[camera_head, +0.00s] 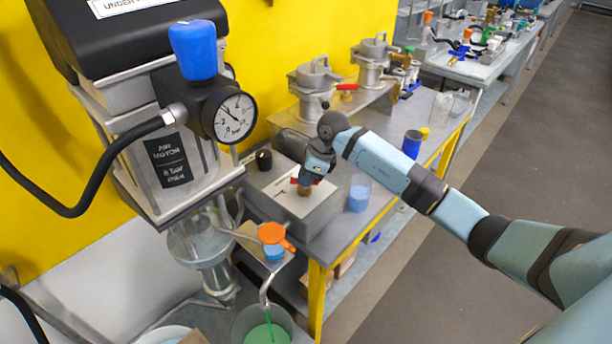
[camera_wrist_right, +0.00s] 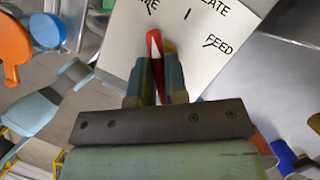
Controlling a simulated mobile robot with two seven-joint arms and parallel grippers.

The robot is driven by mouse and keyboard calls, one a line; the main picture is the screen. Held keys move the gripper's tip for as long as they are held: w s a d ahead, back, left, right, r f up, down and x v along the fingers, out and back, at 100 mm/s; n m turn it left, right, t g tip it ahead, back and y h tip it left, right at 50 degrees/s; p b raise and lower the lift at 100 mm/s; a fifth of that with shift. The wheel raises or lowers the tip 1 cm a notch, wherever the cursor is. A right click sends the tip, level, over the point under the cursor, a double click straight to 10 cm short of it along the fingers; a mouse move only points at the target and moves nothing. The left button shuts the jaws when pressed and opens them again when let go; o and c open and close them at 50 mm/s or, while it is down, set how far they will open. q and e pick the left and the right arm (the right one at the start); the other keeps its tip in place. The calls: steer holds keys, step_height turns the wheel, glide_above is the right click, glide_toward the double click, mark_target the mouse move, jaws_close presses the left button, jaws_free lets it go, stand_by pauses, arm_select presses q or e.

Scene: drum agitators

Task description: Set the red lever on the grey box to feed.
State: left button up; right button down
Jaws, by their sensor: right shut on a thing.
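The grey box (camera_head: 312,217) stands on the near end of the metal bench, with a pale label plate on top. My right gripper (camera_head: 308,178) is over the plate, coming from the right, and hides most of the red lever. In the right wrist view the red lever (camera_wrist_right: 155,43) shows between the fingers of my right gripper (camera_wrist_right: 157,75), which are shut on it. The lever's visible end lies near the partly hidden word ending in "ME". The word "FEED" (camera_wrist_right: 219,47) is to the right, apart from the lever. My left gripper is not in view.
A machine with a pressure gauge (camera_head: 235,118) and blue cap stands left of the box. A blue-filled beaker (camera_head: 359,194) stands right beside the box. A black knob (camera_head: 264,160) and metal vessels (camera_head: 314,88) are behind. The floor aisle at right is clear.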

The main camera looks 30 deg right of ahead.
steer(key=m, duration=0.2)
steer(key=m+t+h, duration=0.1)
steer(key=m, duration=0.2)
steer(key=shift+s+t, duration=0.1)
steer(key=shift+t, duration=0.2)
steer(key=m+h, duration=0.1)
steer(key=m, duration=0.2)
steer(key=shift+a+m+h, duration=0.1)
steer(key=shift+m+h, duration=0.2)
steer(key=shift+m, duration=0.1)
steer(key=m+h, duration=0.1)
steer(key=m, duration=0.3)
steer(key=shift+a+t+h, duration=0.1)
steer(key=shift+t+h, duration=0.2)
steer(key=shift+h, duration=0.1)
steer(key=shift+m+h+b, duration=0.5)
steer(key=shift+m+h, duration=0.1)
steer(key=shift+m, duration=1.2)
steer(key=c, duration=1.1)
jaws_free()
steer(key=shift+c, duration=0.2)
steer(key=shift+r, duration=0.1)
steer(key=v, duration=1.3)
steer(key=shift+r, duration=0.45)
